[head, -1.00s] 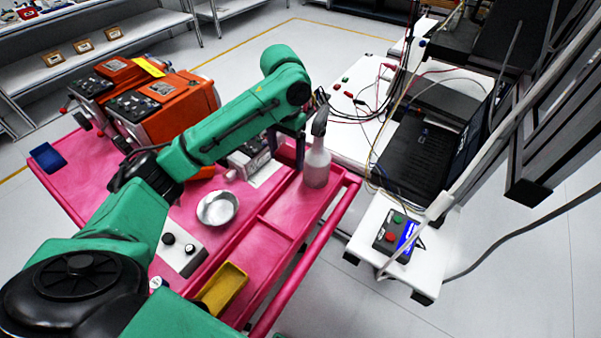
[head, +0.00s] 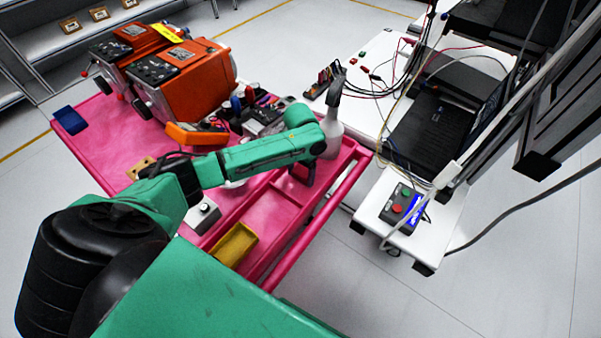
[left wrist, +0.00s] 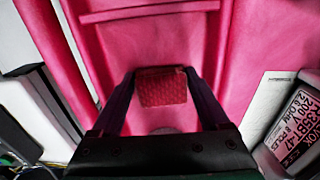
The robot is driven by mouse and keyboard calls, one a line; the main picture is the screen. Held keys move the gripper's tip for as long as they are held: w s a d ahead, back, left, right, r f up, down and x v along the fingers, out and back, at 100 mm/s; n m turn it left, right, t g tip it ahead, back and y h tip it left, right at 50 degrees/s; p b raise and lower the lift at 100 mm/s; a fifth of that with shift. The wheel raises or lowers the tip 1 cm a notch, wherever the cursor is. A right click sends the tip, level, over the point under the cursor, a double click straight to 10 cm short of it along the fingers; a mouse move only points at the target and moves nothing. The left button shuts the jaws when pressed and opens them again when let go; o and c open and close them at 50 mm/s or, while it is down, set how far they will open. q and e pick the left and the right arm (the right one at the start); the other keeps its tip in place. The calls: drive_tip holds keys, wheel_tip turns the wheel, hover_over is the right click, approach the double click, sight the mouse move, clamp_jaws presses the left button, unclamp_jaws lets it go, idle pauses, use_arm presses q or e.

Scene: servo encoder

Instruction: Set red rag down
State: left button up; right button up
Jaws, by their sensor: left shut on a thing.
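The red rag (left wrist: 162,88) is a small dark red textured piece between the two fingers of my left gripper (left wrist: 160,75) in the left wrist view. The gripper is shut on it, above the pink surface of the cart (left wrist: 140,40). I cannot tell whether the rag touches that surface. In the head view my left gripper (head: 306,174) points down over the cart's front tray section, beside the spray bottle (head: 333,135). My right gripper is not in view.
A yellow bin (head: 235,245) lies in the front tray, left of the gripper. A knobbed box (head: 203,214) and orange machines (head: 185,80) stand on the cart. A labelled box (left wrist: 290,125) is close on the right in the wrist view. A raised rim edges the tray.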

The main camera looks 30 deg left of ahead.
sight(301, 174)
use_arm(q)
drive_tip(key=o, duration=1.3)
drive_tip(key=shift+f, duration=0.1)
wheel_tip(301, 174, up, 12)
drive_tip(key=shift+r+b, duration=0.15)
drive_tip(key=shift+b, duration=0.15)
